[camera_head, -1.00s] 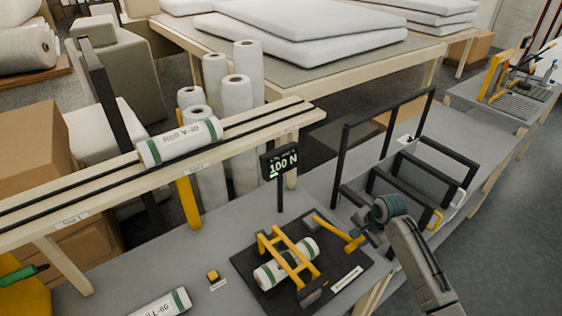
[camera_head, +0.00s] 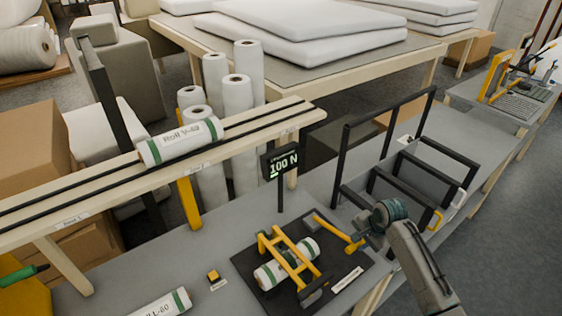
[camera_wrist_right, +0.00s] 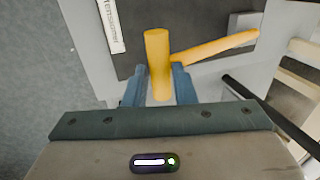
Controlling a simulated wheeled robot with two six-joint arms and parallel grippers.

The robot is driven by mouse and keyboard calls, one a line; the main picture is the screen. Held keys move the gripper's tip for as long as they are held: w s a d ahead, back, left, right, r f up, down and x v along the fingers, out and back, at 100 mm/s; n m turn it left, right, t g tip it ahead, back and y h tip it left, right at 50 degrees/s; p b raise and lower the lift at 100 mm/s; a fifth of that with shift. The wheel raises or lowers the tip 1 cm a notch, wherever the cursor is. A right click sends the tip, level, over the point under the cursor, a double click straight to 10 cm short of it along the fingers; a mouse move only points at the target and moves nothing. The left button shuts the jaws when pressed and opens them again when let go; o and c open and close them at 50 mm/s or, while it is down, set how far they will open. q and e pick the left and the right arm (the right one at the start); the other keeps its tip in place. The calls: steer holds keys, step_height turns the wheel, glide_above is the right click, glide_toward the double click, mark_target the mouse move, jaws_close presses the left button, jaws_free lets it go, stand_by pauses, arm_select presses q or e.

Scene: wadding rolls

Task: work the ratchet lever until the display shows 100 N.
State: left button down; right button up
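The display (camera_head: 283,162) stands on a post behind the tensioner and reads 100 N. The yellow tensioner frame (camera_head: 290,258) lies over a white roll with green bands (camera_head: 270,275) on a black mat (camera_head: 247,262). The ratchet lever (camera_head: 330,228) runs out to the right and ends in a yellow crossbar handle. My right gripper (camera_head: 363,233) is at that handle. In the right wrist view, its blue fingers (camera_wrist_right: 159,85) sit close on both sides of the handle (camera_wrist_right: 157,50) and appear shut on it.
A roll (camera_head: 180,142) lies on the wooden rail rack (camera_head: 250,120) at left. Another roll (camera_head: 165,304) lies at the bottom edge. A small yellow block (camera_head: 213,276) sits left of the mat. Black tube frames (camera_head: 340,150) stand behind my right arm.

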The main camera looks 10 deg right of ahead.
steer(key=shift+w+a+r, duration=0.15)
steer(key=shift+w+r, duration=0.25)
steer(key=shift+r, duration=0.65)
steer(key=shift+w+a+r, duration=0.15)
steer(key=shift+w+r, duration=0.3)
steer(key=shift+r, duration=0.65)
steer(key=shift+w+a+r, duration=0.15)
steer(key=shift+w+r, duration=0.25)
steer(key=shift+r, duration=0.65)
steer(key=shift+w+a+r, duration=0.1)
steer(key=shift+w+r, duration=0.05)
steer(key=shift+r, duration=0.45)
steer(key=shift+w+a+r, duration=0.1)
steer(key=shift+w+r, duration=0.05)
steer(key=shift+r, duration=0.45)
step_height(320, 180, up, 6)
steer(key=shift+f, duration=0.1)
